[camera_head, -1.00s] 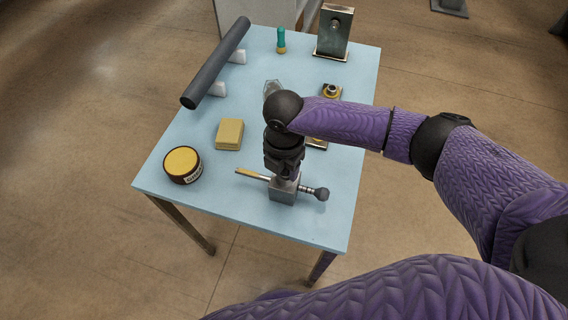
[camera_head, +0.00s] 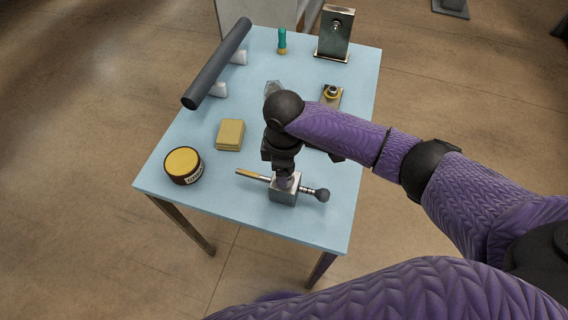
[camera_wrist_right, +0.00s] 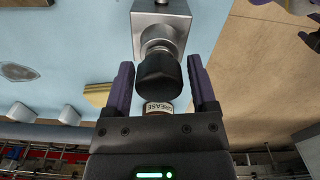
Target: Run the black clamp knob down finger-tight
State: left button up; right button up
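The clamp is a grey metal block (camera_head: 285,190) near the table's front edge, with a brass-coloured bar to the left and a dark ball-ended rod to the right. In the right wrist view the black clamp knob (camera_wrist_right: 160,76) stands out from the block (camera_wrist_right: 160,30) on a silver collar. My right gripper (camera_head: 285,176) is over the block and hides the knob in the head view. In the right wrist view its fingers (camera_wrist_right: 162,85) are open on both sides of the knob, with a visible gap on each side. My left gripper is not identifiable in either view.
On the blue table (camera_head: 230,205) are a grease tin (camera_head: 183,165), a yellow block (camera_head: 230,134), a dark tube (camera_head: 215,65) on white supports, a teal-handled item (camera_head: 282,40), a metal upright plate (camera_head: 334,32) and a small plate with a ring (camera_head: 331,93).

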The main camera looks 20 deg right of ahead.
jog(key=n, duration=1.2)
jog(key=shift+s, duration=0.15)
jog(key=c, duration=0.7)
jog(key=m, duration=0.3)
jog(key=shift+m, duration=0.3)
jog(key=m, duration=0.3)
jog(key=shift+m, duration=0.3)
jog(key=m, duration=0.4)
jog(key=shift+m, duration=0.4)
jog(key=o, duration=0.7)
